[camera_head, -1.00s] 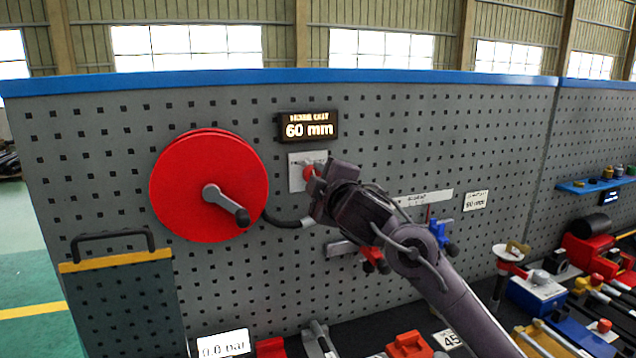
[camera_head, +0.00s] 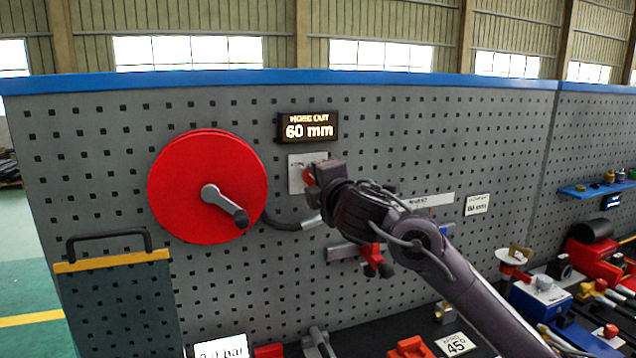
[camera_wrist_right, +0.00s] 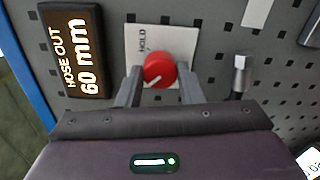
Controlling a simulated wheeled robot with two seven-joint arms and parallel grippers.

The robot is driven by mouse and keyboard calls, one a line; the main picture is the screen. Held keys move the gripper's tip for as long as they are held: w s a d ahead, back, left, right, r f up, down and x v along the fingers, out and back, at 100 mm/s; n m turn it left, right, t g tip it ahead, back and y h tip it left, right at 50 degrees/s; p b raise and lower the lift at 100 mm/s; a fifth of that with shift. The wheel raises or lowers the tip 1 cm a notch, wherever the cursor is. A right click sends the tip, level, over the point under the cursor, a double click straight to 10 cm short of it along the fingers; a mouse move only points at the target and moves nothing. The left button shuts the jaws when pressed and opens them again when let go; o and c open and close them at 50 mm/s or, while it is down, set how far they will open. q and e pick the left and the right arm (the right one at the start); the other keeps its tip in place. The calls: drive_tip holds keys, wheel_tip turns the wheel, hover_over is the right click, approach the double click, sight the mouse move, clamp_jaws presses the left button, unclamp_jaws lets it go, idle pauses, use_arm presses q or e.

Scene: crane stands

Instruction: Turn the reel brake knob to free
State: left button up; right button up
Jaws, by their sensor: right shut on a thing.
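The red reel brake knob (camera_wrist_right: 158,70) sits on a light plate (camera_wrist_right: 178,42) marked HOLD. In the head view the knob (camera_head: 308,175) is partly hidden by my right gripper (camera_head: 314,180). The red hose reel (camera_head: 180,180) with its grey crank is on the panel to the left. The display (camera_head: 308,128) reads HOSE OUT 60 mm. My left gripper is not in view.
A dark hose end (camera_head: 305,223) comes from the reel just below my right gripper. A red-handled fitting (camera_head: 372,258) is on the panel under my arm. The bench at the lower right is crowded with tools. The panel above the knob is clear apart from the display.

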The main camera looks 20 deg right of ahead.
drive_tip(key=shift+a+f, duration=0.1)
drive_tip(key=shift+f, duration=0.05)
drive_tip(key=o, duration=1)
drive_tip(key=shift+c, duration=0.2)
drive_tip(key=shift+s, duration=0.1)
drive_tip(key=s, duration=0.7)
drive_tip(key=shift+s+r, duration=0.2)
drive_tip(key=shift+s, duration=0.1)
